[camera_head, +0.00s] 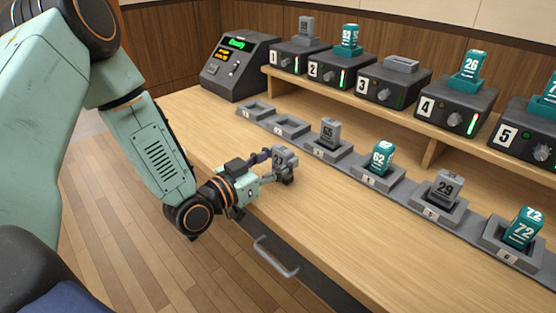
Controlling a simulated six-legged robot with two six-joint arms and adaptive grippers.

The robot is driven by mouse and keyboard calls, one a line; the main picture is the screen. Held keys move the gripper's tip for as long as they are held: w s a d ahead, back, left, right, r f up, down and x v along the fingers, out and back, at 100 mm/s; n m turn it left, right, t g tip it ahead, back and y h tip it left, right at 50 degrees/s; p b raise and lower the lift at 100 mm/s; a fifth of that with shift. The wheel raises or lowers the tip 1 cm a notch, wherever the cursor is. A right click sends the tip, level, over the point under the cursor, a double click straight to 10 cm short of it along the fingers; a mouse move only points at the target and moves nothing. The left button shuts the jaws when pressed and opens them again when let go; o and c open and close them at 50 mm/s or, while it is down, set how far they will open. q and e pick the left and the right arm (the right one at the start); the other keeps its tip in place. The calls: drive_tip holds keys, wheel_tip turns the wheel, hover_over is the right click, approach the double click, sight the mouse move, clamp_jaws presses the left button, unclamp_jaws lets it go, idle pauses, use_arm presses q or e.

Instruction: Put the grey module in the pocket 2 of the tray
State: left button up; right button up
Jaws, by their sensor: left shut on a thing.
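My left gripper (280,168) is shut on a grey module (286,160) with a dark number, perhaps 27. It holds the module in front of the tray (352,161), near pockets 2 and 3. How far above the bench it is, I cannot tell. Pocket 2 (289,127) of the tray is empty and lies just behind the gripper. Pocket 1 (257,110), to its left, is also empty. Pocket 3 holds another grey module (330,132), marked 65. My right gripper is not in view.
Farther right, the tray holds a teal module (381,157), a grey module (447,187) and another teal module (523,226). Numbered fader boxes (384,89) stand on the shelf behind; box 3 has no module. A console (237,68) stands at back left. The bench front (350,215) is clear.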

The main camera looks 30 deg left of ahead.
use_arm(q)
drive_tip(key=o, duration=1.2)
drive_tip(key=shift+w+f, duration=0.1)
drive_tip(key=shift+f, duration=0.1)
drive_tip(key=shift+c, duration=0.2)
drive_tip(key=shift+r, duration=0.15)
